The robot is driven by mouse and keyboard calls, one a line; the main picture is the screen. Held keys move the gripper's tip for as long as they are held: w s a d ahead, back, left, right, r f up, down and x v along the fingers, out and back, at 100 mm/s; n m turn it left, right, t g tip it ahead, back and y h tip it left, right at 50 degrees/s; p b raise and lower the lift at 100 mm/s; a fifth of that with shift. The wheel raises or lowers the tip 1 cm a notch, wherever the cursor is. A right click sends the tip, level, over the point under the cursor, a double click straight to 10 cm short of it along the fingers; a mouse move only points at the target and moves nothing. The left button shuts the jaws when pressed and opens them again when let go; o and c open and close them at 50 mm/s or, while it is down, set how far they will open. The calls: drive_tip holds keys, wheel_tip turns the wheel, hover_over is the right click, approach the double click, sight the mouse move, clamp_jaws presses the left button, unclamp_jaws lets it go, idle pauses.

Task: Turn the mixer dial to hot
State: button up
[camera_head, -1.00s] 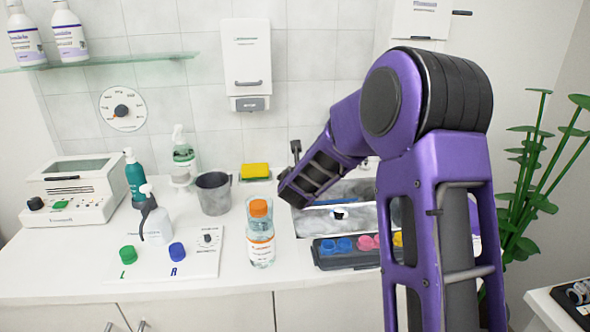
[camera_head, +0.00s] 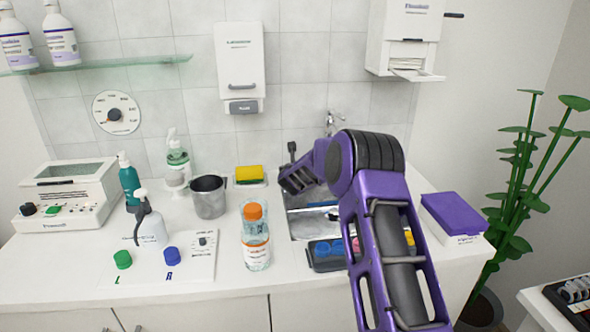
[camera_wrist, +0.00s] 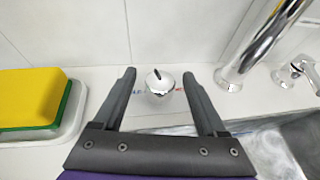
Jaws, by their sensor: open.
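The mixer dial (camera_wrist: 159,84) is a small chrome knob on the white counter behind the sink, with a dark pointer line on top that points away and slightly left. Small coloured marks sit on the counter beside it, too small to read. In the wrist view my gripper (camera_wrist: 160,76) is open, with one finger on each side of the dial and gaps on both sides. I cannot tell whether the fingertips are down at its height. In the head view my gripper (camera_head: 292,152) is at the sink's back left, and the dial does not show there.
A chrome tap (camera_wrist: 250,45) stands close to the right of the dial, also in the head view (camera_head: 331,122). A yellow and green sponge (camera_wrist: 30,98) lies in a white dish on the left. The tiled wall is close behind. A clear bottle (camera_head: 255,240) stands at the front.

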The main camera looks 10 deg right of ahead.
drive_tip(key=shift+w+d+f, duration=0.1)
drive_tip(key=shift+w+f, duration=0.05)
drive_tip(key=shift+w, duration=0.2)
clamp_jaws()
